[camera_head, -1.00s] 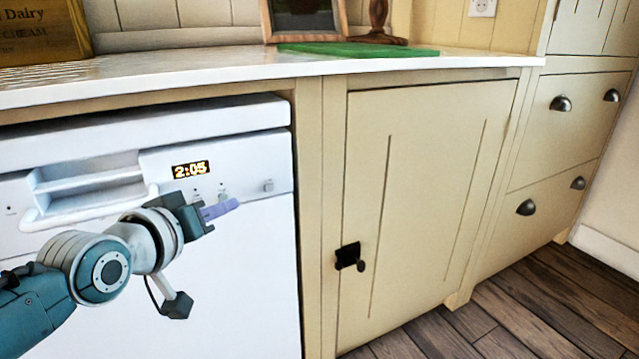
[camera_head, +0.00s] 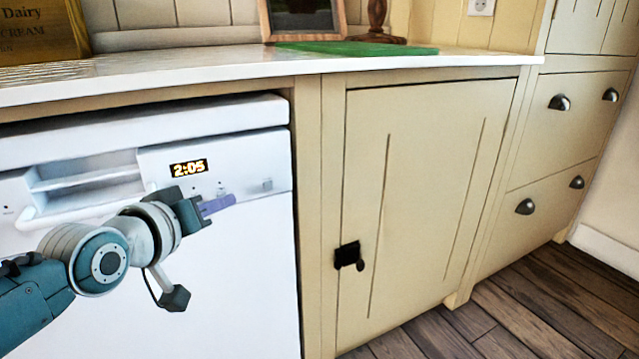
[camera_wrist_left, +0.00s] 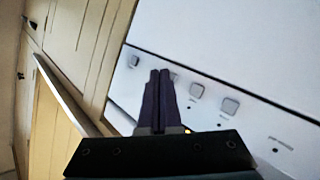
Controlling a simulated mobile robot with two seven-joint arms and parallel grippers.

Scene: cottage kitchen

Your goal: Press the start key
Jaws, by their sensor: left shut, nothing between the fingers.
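The white dishwasher (camera_head: 230,260) has a control panel with a lit 2:05 display (camera_head: 189,168) and a row of small keys. A square key (camera_head: 267,185) sits at the panel's right end; it also shows in the wrist view (camera_wrist_left: 134,60). Two more keys, one (camera_wrist_left: 196,90) and another (camera_wrist_left: 229,105), lie right of the fingers in the wrist view. I cannot read which is the start key. My left gripper (camera_head: 222,205) is shut and empty, its purple fingers just below the keys in the head view. In the wrist view the fingertips (camera_wrist_left: 160,73) overlap the panel and partly hide a key; contact is unclear.
A white worktop (camera_head: 220,73) overhangs the dishwasher, with a green board (camera_head: 360,49) on it. A closed cream cupboard (camera_head: 430,200) with a black latch (camera_head: 348,255) stands to the right. Wooden floor (camera_head: 500,320) is clear at lower right.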

